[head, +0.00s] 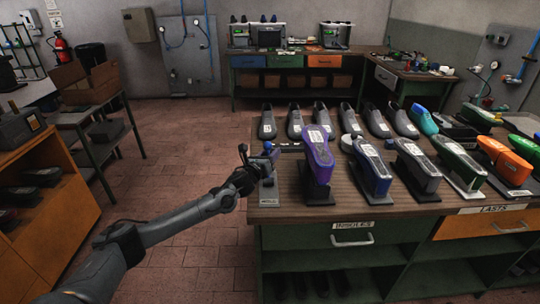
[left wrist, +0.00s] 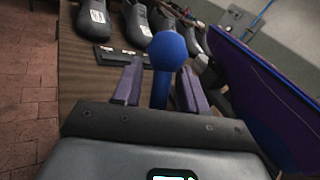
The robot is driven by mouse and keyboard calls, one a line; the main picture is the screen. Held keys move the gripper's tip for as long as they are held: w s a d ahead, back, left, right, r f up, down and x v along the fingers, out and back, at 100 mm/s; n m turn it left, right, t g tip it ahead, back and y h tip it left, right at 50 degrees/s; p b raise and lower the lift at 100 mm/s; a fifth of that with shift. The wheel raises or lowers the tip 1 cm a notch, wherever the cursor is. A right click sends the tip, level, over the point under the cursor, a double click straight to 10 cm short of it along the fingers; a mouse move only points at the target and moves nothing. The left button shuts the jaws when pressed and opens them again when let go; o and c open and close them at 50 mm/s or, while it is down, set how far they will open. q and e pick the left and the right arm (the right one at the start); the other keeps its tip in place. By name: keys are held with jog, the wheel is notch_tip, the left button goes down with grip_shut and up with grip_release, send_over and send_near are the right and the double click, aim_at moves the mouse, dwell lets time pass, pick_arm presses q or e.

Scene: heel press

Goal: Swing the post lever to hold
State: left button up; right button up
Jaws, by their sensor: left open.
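The post lever has a blue ball knob (left wrist: 168,50) on a dark blue stem (left wrist: 160,88). In the left wrist view the stem stands between the two purple fingers of my left gripper (left wrist: 158,88), and the ball rises above them. The fingers are open, with a gap on the right side of the stem. In the head view my left gripper (head: 262,163) is at the left front corner of the bench, by a small grey post base (head: 268,191) with a label too small to read. A blue ball (head: 268,146) shows there. My right gripper is out of view.
A purple shoe form (head: 319,150) on a black stand is close on the right of the lever. More shoe forms, such as a blue one (head: 372,165), fill the wooden bench (head: 340,209). The brick floor (head: 185,165) left of the bench is clear.

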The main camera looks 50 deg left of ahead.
pick_arm(q)
grip_shut()
dwell(0.4)
jog(key=shift+s+d+f+b, duration=0.1)
jog(key=shift+d+b, duration=0.05)
jog(key=shift+b, duration=0.35)
jog(key=d+m+t+b, duration=0.1)
jog(key=b, duration=0.1)
jog(key=s+d+r+m+t+b, duration=0.1)
jog(key=t+b, duration=0.1)
jog(key=s+d+r+m+t+b, duration=0.1)
jog(key=t+b, duration=0.1)
jog(key=shift+s+d+r+m+y, duration=0.2)
jog(key=shift+s+m+y, duration=0.1)
jog(key=shift+y, duration=0.1)
